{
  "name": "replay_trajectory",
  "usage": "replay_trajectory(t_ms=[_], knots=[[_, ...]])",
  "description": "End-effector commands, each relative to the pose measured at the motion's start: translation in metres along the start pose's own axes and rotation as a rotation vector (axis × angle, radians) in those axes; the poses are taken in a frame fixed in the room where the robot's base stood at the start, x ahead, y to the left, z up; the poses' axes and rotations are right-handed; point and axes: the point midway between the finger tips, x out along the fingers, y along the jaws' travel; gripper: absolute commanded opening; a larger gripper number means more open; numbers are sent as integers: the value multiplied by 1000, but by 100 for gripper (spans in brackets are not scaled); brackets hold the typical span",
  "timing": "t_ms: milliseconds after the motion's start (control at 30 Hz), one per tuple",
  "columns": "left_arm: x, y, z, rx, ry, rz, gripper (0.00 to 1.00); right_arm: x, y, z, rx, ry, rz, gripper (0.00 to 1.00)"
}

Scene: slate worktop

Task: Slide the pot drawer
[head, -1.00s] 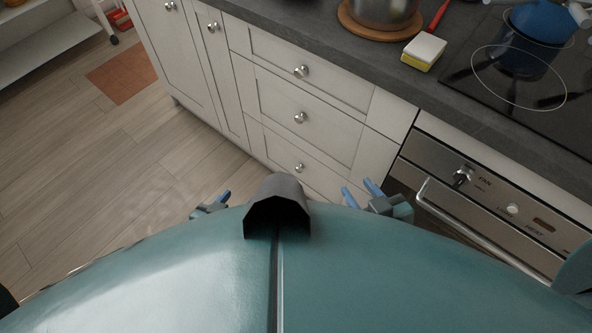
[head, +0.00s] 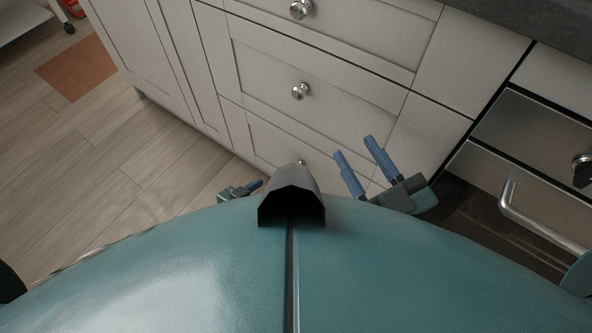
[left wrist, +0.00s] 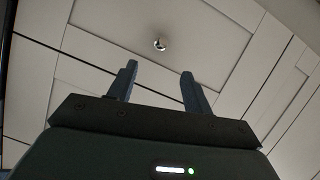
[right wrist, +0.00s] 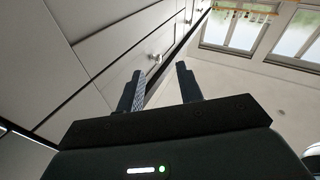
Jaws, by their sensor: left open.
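A white cabinet holds a stack of three drawers with round metal knobs. The top drawer (head: 350,22), middle drawer (head: 330,110) and bottom drawer (head: 270,145) all look shut; which is the pot drawer I cannot tell. The bottom knob (head: 301,162) is partly hidden by my body. My right gripper (head: 355,147) is open and empty, right of the bottom knob. My left gripper (head: 250,187) is low at the left, partly hidden. In the left wrist view it is open and empty, facing a drawer front with a knob (left wrist: 159,44) beyond its fingertips. A knob (right wrist: 155,58) also shows in the right wrist view.
An oven with a bar handle (head: 535,225) stands right of the drawers, close to my right gripper. The slate worktop (head: 560,22) is at the upper right. Clear wood floor (head: 110,170) and an orange mat (head: 82,68) lie at the left.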

Motion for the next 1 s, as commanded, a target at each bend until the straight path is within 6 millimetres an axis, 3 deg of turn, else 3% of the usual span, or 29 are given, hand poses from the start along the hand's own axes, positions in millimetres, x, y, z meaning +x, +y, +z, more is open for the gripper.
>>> replay_trajectory(t_ms=[300, 500, 700, 1000], knots=[[68, -1, 2, 3, 5, 0, 50, 3, -5, 6, 74, 43, -12, 36], [102, -1, 1, 3, 3, -2, 50, 4, -8, 6, 118, 69, -24, 36], [119, 0, 0, 1, 2, -1, 50, 11, -2, -8, 74, 152, -29, 36], [121, 0, -2, 1, 1, -2, 50, 12, 0, -12, 66, 166, -28, 36]])
